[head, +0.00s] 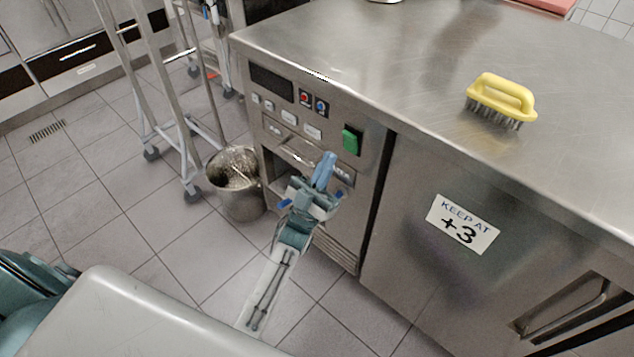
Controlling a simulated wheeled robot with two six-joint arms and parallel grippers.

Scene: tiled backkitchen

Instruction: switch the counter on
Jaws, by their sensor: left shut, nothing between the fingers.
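The counter (440,70) is a stainless steel unit with a control panel on its left front end. The panel has a dark display (271,82), small white buttons, a red knob (304,97), a blue knob (321,105) and a green switch (351,140) at the right. My left gripper (325,160) is shut and empty, in front of the panel, just below and left of the green switch. It looks apart from the switch; the exact gap is hard to tell. It hides part of the lower panel. My right gripper is not in view.
A yellow-handled brush (500,100) lies on the counter top. A metal bucket (236,182) stands on the floor left of the panel, beside a wheeled rack (165,90). A door with a "KEEP AT +3" label (462,224) is right of the panel.

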